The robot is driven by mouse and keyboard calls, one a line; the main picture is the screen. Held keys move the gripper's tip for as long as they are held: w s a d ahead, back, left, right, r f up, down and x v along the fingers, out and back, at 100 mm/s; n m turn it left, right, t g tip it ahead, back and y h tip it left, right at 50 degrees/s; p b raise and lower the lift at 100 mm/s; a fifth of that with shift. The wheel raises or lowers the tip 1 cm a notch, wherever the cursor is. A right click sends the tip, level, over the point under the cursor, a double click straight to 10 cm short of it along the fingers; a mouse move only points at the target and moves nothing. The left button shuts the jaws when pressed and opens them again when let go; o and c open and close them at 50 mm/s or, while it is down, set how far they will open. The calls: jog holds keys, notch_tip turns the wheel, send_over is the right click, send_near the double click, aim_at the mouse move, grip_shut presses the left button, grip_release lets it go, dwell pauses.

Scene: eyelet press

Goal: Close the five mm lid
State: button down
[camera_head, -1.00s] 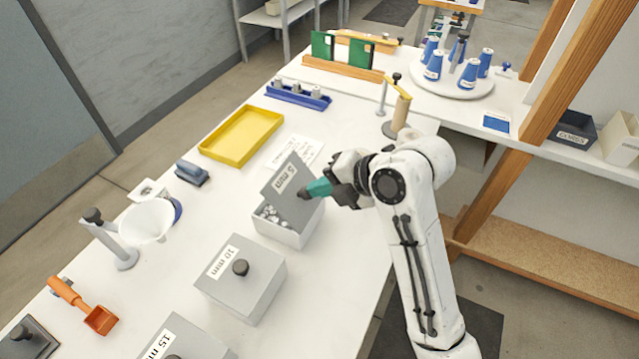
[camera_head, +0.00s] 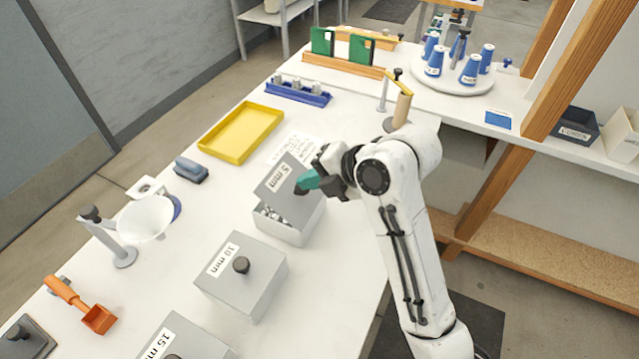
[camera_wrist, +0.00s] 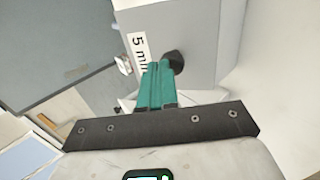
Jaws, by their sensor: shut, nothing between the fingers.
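The 5 mm box (camera_head: 292,232) is a grey bin on the white table, with small metallic pieces showing inside its opening. Its grey lid (camera_head: 277,178), labelled "5 mm", stands tilted up and open at the back of the box. In the wrist view the lid (camera_wrist: 195,45) fills the upper middle, with its dark knob (camera_wrist: 173,61) just beyond the fingertips. My gripper (camera_head: 304,184) has teal fingers, shut and empty, at the lid's right side by the knob. In the wrist view the gripper (camera_wrist: 160,72) appears beside or touching the knob; contact cannot be told for sure.
The closed 10 mm box (camera_head: 240,278) stands in front of the 5 mm box, with a 15 mm box (camera_head: 180,345) nearer. A yellow tray (camera_head: 242,132), a white funnel (camera_head: 146,218) and an orange scoop (camera_head: 98,319) lie to the left. Table right of the boxes is clear.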

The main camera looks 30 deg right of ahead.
aim_at(285, 181)
jog(key=shift+w+a+f+b, duration=0.25)
jog(key=shift+w+a+b, duration=0.2)
jog(key=shift+w, duration=0.1)
jog(key=shift+w+a+f+b, duration=0.25)
jog(key=shift+w+a+b, duration=0.15)
jog(key=shift+w, duration=0.15)
jog(key=shift+b+x, duration=0.85)
jog(key=shift+x, duration=0.5)
jog(key=shift+w+a+r, duration=0.1)
jog(key=shift+w+r, duration=0.05)
